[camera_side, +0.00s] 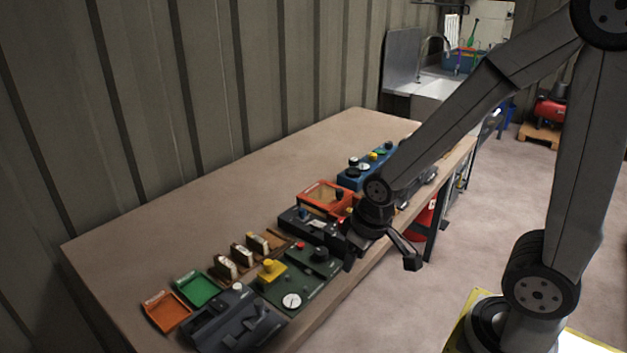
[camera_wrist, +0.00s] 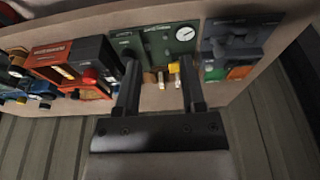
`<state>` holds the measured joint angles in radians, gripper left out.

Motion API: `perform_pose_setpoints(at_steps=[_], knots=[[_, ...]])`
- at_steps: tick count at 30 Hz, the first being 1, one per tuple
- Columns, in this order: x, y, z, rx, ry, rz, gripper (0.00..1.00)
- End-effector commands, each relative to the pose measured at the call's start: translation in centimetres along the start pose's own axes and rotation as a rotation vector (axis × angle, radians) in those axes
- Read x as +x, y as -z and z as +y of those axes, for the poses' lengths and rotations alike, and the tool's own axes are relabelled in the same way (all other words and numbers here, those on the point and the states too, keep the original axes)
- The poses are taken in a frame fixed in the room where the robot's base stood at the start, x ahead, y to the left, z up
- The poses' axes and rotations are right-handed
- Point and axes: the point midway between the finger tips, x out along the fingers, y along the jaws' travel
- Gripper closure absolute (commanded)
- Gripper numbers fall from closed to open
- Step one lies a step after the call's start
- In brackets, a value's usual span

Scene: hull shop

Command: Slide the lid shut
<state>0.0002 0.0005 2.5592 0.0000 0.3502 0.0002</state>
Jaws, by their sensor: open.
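An orange-red box (camera_side: 312,190) sits along the bench row, left of my arm in the side view, and shows at the left in the wrist view (camera_wrist: 48,57). It looks like the box of the task, but I cannot tell which part of it is the lid or how far it stands open. My gripper (camera_side: 382,259) hangs at the front edge of the bench, apart from the box. In the wrist view its two fingers (camera_wrist: 158,77) are spread, with nothing held between them. The green panel lies beyond them.
A black module (camera_side: 300,219) stands beside the box. The green panel (camera_side: 315,284) carries a dial, and a blue panel (camera_side: 351,181) has several knobs. A dark grey module (camera_side: 215,325), orange tray (camera_side: 166,312) and green tray (camera_side: 195,289) lie nearer. The bench's wall side is clear.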

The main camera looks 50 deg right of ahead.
Motion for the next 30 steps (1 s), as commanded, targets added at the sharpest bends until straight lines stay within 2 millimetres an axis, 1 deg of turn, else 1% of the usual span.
perform_pose_setpoints(at_steps=[1,2,3,4,8,11,14,15,17,21,26,30], knots=[[0.0,0.1,0.1,0.002,0.0,0.0,0.67],[0.0,0.3,0.1,0.004,-0.001,0.001,0.77],[0.0,0.6,0.2,0.007,-0.002,0.002,0.9],[0.0,0.8,0.3,0.01,-0.002,0.002,0.99],[0.1,2.7,1.1,0.032,-0.008,0.008,1.0],[0.2,4.9,2.1,0.058,-0.014,0.013,1.0],[0.4,7.5,3.6,0.092,-0.023,0.021,1.0],[0.6,8.7,4.3,0.107,-0.027,0.024,1.0],[0.7,10.3,5.5,0.129,-0.033,0.03,1.0],[1.1,13.9,8.4,0.181,-0.046,0.041,1.0],[1.7,17.5,12.2,0.239,-0.063,0.055,1.0],[2.2,20.2,15.9,0.288,-0.078,0.066,1.0]])
